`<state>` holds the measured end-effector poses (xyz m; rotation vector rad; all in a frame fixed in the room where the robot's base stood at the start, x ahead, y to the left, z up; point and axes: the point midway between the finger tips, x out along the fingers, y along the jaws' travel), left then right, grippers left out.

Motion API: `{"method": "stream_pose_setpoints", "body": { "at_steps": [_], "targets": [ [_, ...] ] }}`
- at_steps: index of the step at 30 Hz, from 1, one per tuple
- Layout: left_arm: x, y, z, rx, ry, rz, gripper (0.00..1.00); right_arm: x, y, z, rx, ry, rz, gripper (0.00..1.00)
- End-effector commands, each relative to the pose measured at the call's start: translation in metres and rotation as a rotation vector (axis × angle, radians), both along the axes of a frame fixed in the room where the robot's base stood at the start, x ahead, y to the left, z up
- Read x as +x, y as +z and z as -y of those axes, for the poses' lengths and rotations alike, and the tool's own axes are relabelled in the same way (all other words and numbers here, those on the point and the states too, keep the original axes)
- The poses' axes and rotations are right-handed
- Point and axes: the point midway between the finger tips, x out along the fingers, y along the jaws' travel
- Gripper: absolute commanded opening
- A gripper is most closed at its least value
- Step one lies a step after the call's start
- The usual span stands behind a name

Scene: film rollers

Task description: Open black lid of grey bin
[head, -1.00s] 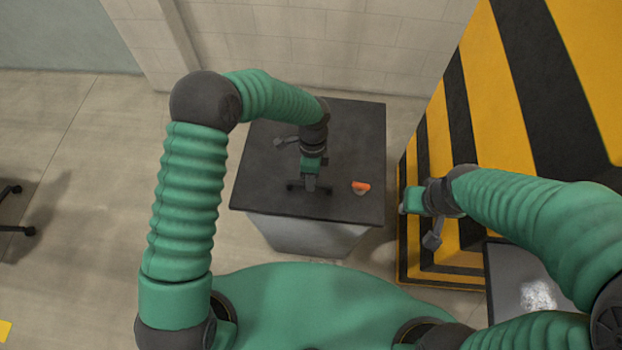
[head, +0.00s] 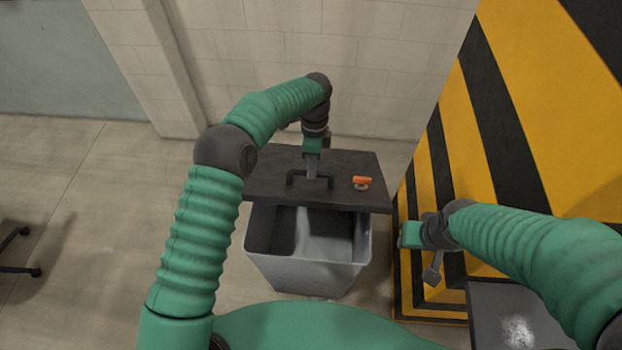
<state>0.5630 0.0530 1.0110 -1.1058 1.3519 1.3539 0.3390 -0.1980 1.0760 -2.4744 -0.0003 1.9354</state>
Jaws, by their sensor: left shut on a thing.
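The grey bin (head: 308,279) stands on the floor in front of me, its front part uncovered so its inside shows. The black lid (head: 265,183) lies over the back part of the bin, raised or shifted away from the near rim; I cannot tell whether its far side rests on the bin. A dark handle (head: 291,179) stands on the lid. My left gripper (head: 311,175) points down from above and is shut on this handle. My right gripper (head: 404,235) is at the right, beside the striped block and apart from the bin; its fingers are too unclear to read.
A small orange and white object (head: 362,182) sits on the lid, right of the handle. A yellow and black striped block (head: 500,130) rises close on the right. A pale brick wall (head: 290,50) stands behind the bin. Floor at the left is clear near the bin.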

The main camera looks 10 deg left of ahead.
Motion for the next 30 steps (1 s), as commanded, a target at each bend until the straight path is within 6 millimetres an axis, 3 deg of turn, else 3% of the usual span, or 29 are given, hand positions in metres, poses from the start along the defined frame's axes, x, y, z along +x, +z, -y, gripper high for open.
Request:
{"method": "stream_pose_setpoints", "body": {
  "at_steps": [3,15,16,20,30],
  "targets": [
    [0.0121,0.001,-0.003,0.001,0.007,0.023,0.0,0.0,0.0017,0.0,0.0,0.0,0.0,0.4],
    [0.0143,0.0007,-0.004,0.004,0.007,0.021,0.0,0.0,0.0012,0.0,0.0,0.0,0.0,0.4],
    [0.0144,0.0007,-0.004,0.003,0.008,0.021,0.21,0.0,0.0012,0.0,0.0,0.0,0.0,0.4],
    [0.0136,0.0015,-0.0033,0.002,0.008,0.021,0.38,-0.0001,0.0013,0.0,0.0,0.0,0.0,0.4],
    [0.0115,0.0039,-0.0018,-0.001,0.006,0.021,0.4,0.0,0.0021,0.0,0.0,0.0,0.0,0.4]
  ]
}}
